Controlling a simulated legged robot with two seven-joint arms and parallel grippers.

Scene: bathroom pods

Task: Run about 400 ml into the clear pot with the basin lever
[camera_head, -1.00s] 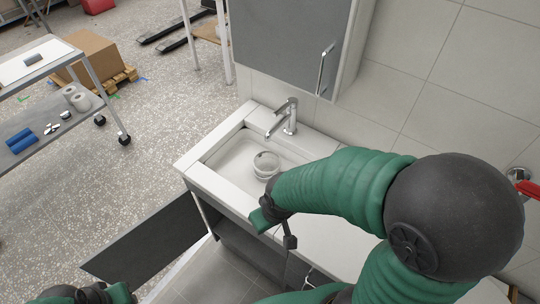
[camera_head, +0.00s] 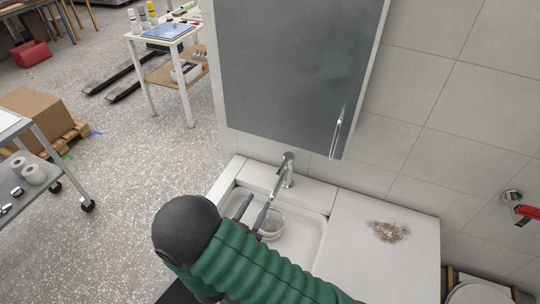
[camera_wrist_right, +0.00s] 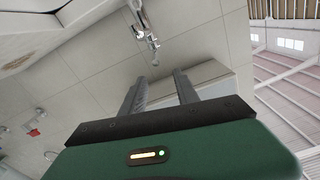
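The chrome basin tap (camera_head: 288,172) stands at the back of the white basin (camera_head: 300,246), below the wall cabinet. The clear pot (camera_head: 271,231) sits in the basin, partly hidden behind my right gripper and arm. I cannot tell whether it holds water. My right gripper (camera_head: 252,207) is open and empty over the basin's left part, its two grey fingers pointing up towards the tap. The fingers also show apart in the right wrist view (camera_wrist_right: 160,85), with a chrome fitting, probably the tap, beyond them. My left gripper is out of view.
A grey wall cabinet (camera_head: 290,75) with a long handle hangs above the basin. White counter (camera_head: 350,262) to the right is mostly free, with a brown stain (camera_head: 388,231). A red-handled fitting (camera_head: 526,212) is on the right wall.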

